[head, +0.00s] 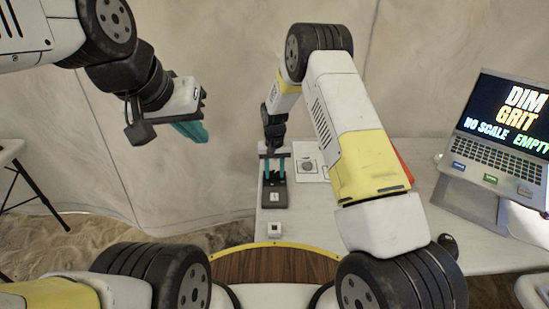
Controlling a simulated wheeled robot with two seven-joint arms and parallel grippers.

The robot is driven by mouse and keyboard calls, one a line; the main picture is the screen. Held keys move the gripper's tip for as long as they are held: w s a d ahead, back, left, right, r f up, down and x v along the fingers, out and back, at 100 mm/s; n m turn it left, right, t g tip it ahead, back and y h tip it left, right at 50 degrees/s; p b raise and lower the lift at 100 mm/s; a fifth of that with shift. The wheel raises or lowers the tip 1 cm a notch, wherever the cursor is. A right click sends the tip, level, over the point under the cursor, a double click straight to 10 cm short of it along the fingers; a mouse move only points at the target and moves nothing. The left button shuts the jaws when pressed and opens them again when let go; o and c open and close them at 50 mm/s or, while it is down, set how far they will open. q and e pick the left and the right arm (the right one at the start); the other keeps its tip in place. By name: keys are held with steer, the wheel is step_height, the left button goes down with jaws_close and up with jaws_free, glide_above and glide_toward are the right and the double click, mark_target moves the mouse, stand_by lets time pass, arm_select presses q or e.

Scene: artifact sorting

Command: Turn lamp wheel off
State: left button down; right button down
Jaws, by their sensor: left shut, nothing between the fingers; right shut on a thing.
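A small dark device (274,199) with a white label stands near the table's left edge, and I take it to hold the lamp wheel. My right gripper (275,178) points down at the back of this device, its teal fingers shut on a dark part that I take for the lamp wheel. The wheel itself is too small and too covered to make out clearly. My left gripper (193,131) is shut and empty, raised in the air at the upper left, well apart from the table.
A small white block (275,230) sits in front of the device. A printed sheet (309,167) lies behind my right arm. A laptop (502,130) reading "DIM GRIT NO SCALE EMPTY" stands on a stand at right. A dark round object (448,245) lies near the front edge of the white table (480,258).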

mark_target(274, 173)
steer(key=n, duration=0.4)
steer(key=shift+w, duration=0.1)
steer(key=shift+n, duration=2.2)
steer(key=c, duration=0.9)
jaws_free()
steer(key=shift+c, duration=0.2)
steer(key=shift+r, duration=3.95)
